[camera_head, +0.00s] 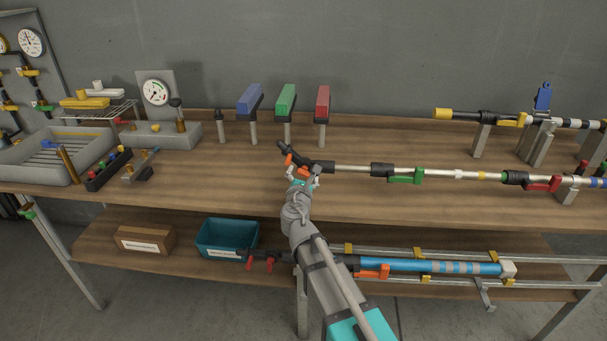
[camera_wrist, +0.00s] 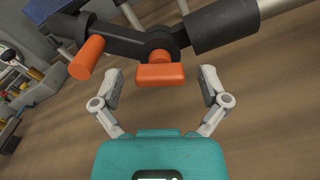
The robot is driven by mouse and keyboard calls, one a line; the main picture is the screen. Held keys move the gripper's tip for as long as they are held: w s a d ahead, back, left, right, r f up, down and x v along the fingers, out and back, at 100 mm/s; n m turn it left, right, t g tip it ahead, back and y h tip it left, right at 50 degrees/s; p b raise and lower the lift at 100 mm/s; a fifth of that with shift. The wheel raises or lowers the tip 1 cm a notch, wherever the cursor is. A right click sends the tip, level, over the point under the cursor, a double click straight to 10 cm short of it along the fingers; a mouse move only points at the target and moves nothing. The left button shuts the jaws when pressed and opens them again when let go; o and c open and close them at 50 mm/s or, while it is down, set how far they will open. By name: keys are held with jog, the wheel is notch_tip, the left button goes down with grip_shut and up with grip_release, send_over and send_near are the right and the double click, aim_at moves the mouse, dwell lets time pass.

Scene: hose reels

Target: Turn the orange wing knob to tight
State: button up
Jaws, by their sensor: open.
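The orange wing knob (camera_wrist: 160,74) sits under a black joint at the end of the pole. In the wrist view it lies ahead of my gripper (camera_wrist: 160,88), between the lines of the two open fingers, with a gap on each side. I cannot tell whether the fingers overlap it in depth. An orange cylinder-like grip (camera_wrist: 87,58) stands to its left on the black bracket. In the head view the orange knob (camera_head: 303,173) is partly hidden by my gripper (camera_head: 303,181), which reaches up to it from below. Any tight mark is too small to see.
The pole (camera_head: 350,169) runs right, with a green lever (camera_head: 405,179) and a red lever (camera_head: 543,184). Blue, green and red blocks on posts stand behind. A grey tray (camera_head: 45,160) and gauge (camera_head: 156,92) are at left.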

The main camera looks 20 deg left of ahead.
jog(key=shift+w, duration=0.3)
jog(key=c, duration=1.2)
jog(key=shift+o, duration=0.2)
jog(key=shift+m, duration=0.4)
jog(key=m, duration=1.2)
